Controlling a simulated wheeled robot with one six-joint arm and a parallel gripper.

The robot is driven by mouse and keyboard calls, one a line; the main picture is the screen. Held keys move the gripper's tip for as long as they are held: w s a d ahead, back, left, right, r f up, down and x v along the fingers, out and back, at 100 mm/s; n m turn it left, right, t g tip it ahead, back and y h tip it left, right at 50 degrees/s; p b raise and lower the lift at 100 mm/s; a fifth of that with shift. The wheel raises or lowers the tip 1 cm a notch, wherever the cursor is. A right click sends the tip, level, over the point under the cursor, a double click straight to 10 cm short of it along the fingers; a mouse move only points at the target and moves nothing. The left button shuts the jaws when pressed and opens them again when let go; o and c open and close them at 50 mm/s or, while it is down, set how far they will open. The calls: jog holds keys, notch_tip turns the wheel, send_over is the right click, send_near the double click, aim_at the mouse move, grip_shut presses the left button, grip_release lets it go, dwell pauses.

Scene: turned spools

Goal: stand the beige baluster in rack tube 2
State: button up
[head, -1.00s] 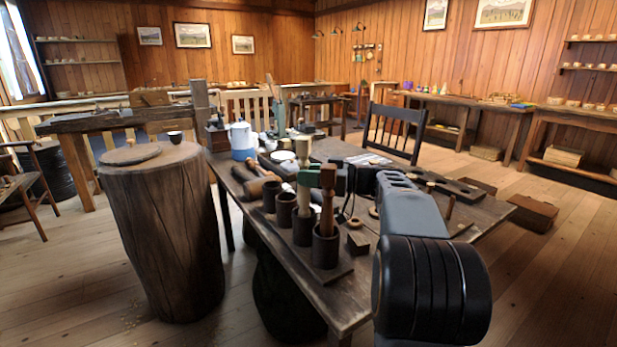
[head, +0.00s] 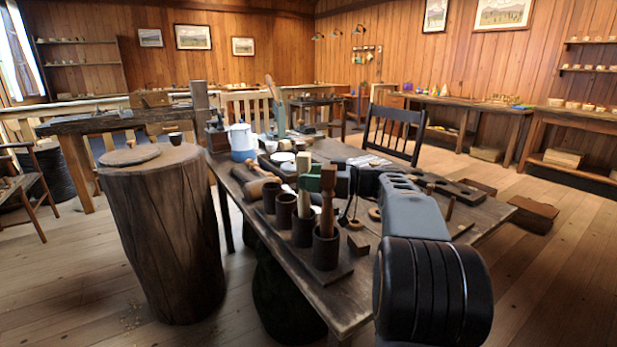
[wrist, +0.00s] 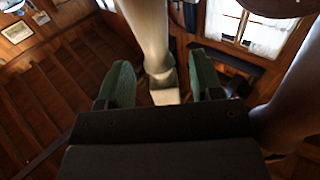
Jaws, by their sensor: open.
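The beige baluster (head: 303,203) stands upright in the head view, its lower end inside the second tube from the near end (head: 303,232) of the dark rack. My gripper (head: 316,176) is open, its green fingers on either side of the baluster's upper part. In the wrist view the baluster (wrist: 150,40) runs between the spread fingers (wrist: 157,85), with visible gaps to both. Its square block (wrist: 165,92) lies between the fingertips. The baluster's foot is hidden inside the tube. I see no number on the tube.
A brown turned spindle (head: 327,208) stands in the nearest tube (head: 326,248), close beside my gripper. Two more tubes (head: 285,211) stand farther back, apparently empty. Tools and wood pieces crowd the table behind. A log stump (head: 165,235) stands left of the table.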

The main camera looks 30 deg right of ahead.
jog(key=p+v, duration=0.1)
jog(key=v, duration=1.2)
jog(key=shift+s+p, duration=0.15)
jog(key=shift+p, duration=0.2)
jog(key=shift+d, duration=0.1)
